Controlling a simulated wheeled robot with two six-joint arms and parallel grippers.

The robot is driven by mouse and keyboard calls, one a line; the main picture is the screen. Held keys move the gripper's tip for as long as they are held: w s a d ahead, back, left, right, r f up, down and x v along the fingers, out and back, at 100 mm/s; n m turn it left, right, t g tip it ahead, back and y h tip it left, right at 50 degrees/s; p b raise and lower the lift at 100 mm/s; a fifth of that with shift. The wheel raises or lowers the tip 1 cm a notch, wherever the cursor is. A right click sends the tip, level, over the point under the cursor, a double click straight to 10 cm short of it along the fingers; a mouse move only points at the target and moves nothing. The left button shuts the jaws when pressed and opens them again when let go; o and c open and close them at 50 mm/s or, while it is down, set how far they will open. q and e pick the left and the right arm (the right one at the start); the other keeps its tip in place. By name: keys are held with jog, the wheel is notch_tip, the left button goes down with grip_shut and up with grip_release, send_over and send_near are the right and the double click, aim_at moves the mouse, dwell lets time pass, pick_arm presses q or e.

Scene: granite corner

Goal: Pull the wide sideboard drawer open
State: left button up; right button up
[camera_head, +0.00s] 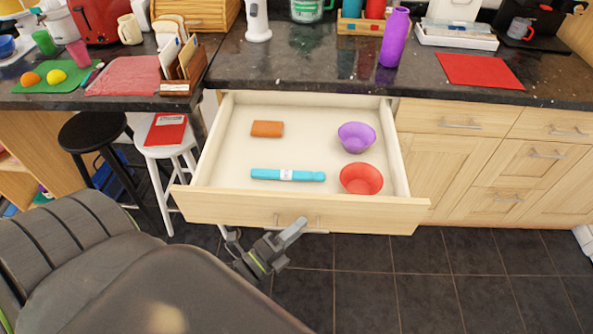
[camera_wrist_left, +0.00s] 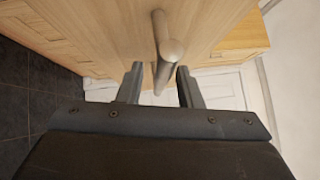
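The wide sideboard drawer (camera_head: 370,213) stands pulled far out, its pale inside open to view. Inside lie an orange-brown block (camera_head: 267,128), a blue item with a white label (camera_head: 272,174), a purple bowl (camera_head: 356,137) and a red bowl (camera_head: 361,179). My left gripper (camera_head: 300,225) is at the drawer's front, by its handle. In the left wrist view the bar handle (camera_wrist_left: 166,38) lines up between the two fingers of my left gripper (camera_wrist_left: 160,78). The fingers are apart, with gaps to the bar on both sides. My right gripper is not in view.
Closed cabinets and drawers (camera_head: 460,150) stand to the right. A white stool (camera_head: 172,150) and a black stool (camera_head: 92,130) stand left of the drawer. The dark counter (camera_head: 300,65) above holds a purple bottle (camera_head: 395,38) and other items. The tiled floor (camera_head: 430,285) in front is clear.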

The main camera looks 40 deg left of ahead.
pick_arm(q)
jog(key=b+v, duration=0.4)
jog(key=v, duration=1.3)
jog(key=shift+s+b, duration=0.25)
jog(key=shift+b, duration=0.05)
